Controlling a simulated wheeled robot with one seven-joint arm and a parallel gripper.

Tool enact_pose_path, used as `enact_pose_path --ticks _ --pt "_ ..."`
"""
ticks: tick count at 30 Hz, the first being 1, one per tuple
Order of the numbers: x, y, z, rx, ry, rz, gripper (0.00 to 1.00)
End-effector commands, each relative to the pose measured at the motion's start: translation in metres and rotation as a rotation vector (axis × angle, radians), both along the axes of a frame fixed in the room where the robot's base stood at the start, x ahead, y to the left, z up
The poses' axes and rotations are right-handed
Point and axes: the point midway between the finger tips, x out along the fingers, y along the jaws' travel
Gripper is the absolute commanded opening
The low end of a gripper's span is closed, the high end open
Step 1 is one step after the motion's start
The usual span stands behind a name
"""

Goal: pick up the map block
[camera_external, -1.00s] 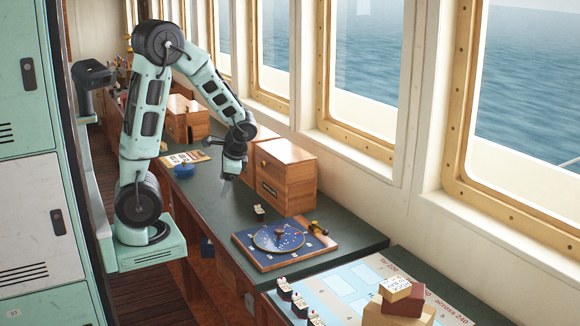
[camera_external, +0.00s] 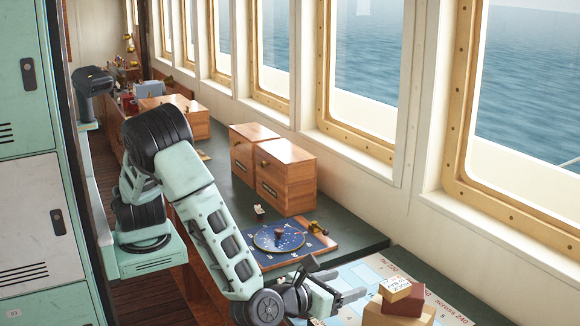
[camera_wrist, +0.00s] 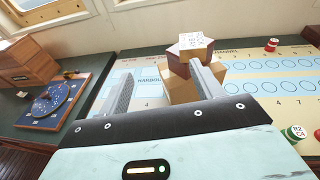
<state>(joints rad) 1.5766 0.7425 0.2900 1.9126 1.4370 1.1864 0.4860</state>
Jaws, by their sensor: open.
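A stack of blocks stands on the chart table. A small cream block with printed lettering (camera_external: 397,288) is on top, a dark red block (camera_external: 415,301) is under it, and a tan block (camera_external: 388,317) is at the bottom. I cannot tell which one is the map block. In the wrist view the top cream block (camera_wrist: 192,40), red block (camera_wrist: 185,53) and tan block (camera_wrist: 190,88) show ahead, near the right finger, which overlaps the tan block. My gripper (camera_external: 345,285) is open and empty, to the left of the stack; its two spread fingers show in the wrist view (camera_wrist: 160,68).
The printed chart (camera_wrist: 258,65) lies under the stack. A red piece (camera_wrist: 272,43) and a green-and-white piece (camera_wrist: 296,133) are on its right. A board with a blue disc (camera_external: 280,238) and wooden boxes (camera_external: 287,177) stand on the counter. Windows line the right wall.

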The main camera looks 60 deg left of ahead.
Motion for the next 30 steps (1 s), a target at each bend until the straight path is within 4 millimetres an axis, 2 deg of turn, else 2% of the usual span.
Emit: enact_pose_path --ticks 1,3,7,11,21,25,30 --pt "-0.016 -0.017 -0.003 0.021 -0.019 -0.057 0.66" --pt "-0.031 -0.032 -0.003 0.039 -0.039 -0.109 0.66" --pt "-0.036 -0.043 -0.003 0.054 -0.054 -0.145 0.66" --pt "-0.014 -0.042 -0.004 0.055 -0.054 -0.143 0.66" --pt "0.055 -0.041 -0.014 0.053 -0.053 -0.14 0.66" --pt "0.072 -0.042 -0.018 0.052 -0.052 -0.142 0.66" --pt "0.082 -0.042 -0.02 0.052 -0.051 -0.142 0.66"
